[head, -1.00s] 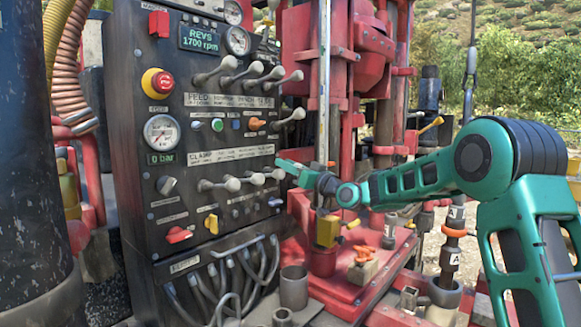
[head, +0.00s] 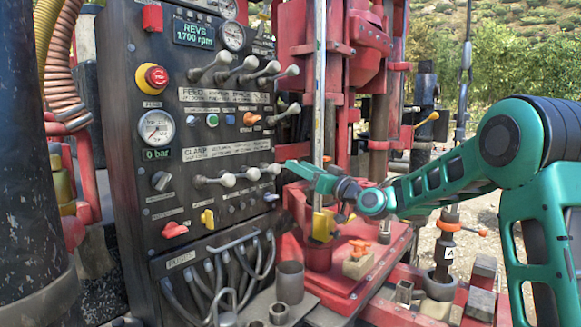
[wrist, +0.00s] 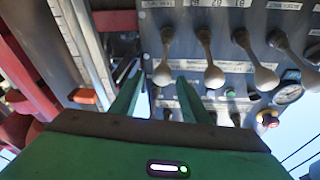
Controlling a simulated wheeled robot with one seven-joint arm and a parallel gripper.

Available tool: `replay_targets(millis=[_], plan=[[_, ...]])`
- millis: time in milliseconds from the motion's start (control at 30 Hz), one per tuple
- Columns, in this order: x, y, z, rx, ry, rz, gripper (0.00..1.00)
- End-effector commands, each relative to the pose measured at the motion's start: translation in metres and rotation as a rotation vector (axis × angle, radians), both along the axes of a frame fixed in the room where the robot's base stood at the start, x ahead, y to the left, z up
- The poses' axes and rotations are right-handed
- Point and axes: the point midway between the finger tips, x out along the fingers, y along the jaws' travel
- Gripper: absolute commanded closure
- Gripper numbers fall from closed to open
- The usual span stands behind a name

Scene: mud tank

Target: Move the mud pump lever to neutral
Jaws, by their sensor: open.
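The black control panel (head: 130,115) carries two rows of grey levers with bulb-shaped knobs. The lower row (head: 228,180), under a label strip starting with CLAMP, has several levers. Its words are too small to tell which is the mud pump lever. My gripper (head: 290,164) is just right of the lower row's right-end lever (head: 272,169). In the wrist view, where the panel shows upside down, my gripper (wrist: 159,78) is open. Its fingers flank the knob of the leftmost lever (wrist: 163,74) there. I cannot tell whether they touch it.
Other knobs stand close beside it (wrist: 214,76). A red drill mast (head: 300,90) rises behind my gripper. Cables (head: 240,265) hang below.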

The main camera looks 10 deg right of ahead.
Motion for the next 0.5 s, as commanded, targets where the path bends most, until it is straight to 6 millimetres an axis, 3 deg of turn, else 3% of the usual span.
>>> replay_targets(millis=[200,500], plan=[[-0.020,-0.017,-0.006,0.000,0.001,-0.003,0.58],[-0.025,-0.020,-0.007,0.000,-0.002,0.001,0.58]])
